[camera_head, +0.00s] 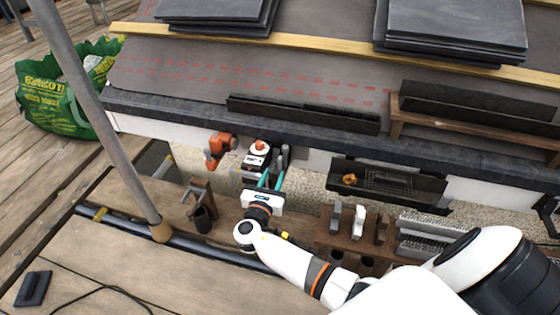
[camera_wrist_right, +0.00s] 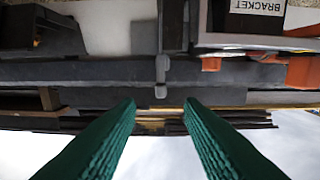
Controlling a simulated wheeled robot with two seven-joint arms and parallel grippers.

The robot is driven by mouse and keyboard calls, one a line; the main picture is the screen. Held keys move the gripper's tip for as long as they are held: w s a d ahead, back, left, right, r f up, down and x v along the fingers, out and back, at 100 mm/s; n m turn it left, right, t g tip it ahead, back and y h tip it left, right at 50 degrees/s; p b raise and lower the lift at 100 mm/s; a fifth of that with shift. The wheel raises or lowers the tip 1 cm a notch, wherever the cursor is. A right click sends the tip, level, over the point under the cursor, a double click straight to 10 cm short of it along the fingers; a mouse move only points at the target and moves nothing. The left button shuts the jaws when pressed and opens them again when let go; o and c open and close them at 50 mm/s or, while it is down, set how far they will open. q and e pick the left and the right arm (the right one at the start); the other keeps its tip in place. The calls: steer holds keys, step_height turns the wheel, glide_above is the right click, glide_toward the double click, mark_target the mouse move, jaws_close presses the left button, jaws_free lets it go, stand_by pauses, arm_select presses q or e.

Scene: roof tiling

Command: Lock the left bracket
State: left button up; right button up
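A bracket unit (camera_head: 256,160) with a white label and an orange knob (camera_head: 260,146) sits at the roof's eave in the head view. In the right wrist view its upside-down "BRACKET" label (camera_wrist_right: 257,6) shows at the top right. A grey lever-like part (camera_head: 284,156) stands just right of it; a grey upright part (camera_wrist_right: 162,75) shows mid-picture in the wrist view. My right gripper (camera_head: 271,181) points at this area; its green fingers (camera_wrist_right: 161,103) are apart with nothing between the tips. Whether the bracket is locked cannot be told. My left gripper is not in view.
An orange tool (camera_head: 220,148) hangs left of the bracket. A black tray (camera_head: 386,184) hangs at the eave to the right. A wooden tool rack (camera_head: 337,244) and a metal pole (camera_head: 95,110) stand nearby. Slate stacks (camera_head: 455,28) lie on the roof.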

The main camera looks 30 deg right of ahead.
mark_target(279, 162)
steer(key=b+x, duration=0.2)
steer(key=x, duration=0.4)
steer(key=shift+w+d+f, duration=0.1)
steer(key=shift+w+d, duration=0.65)
steer(key=shift+d, duration=0.05)
jaws_close()
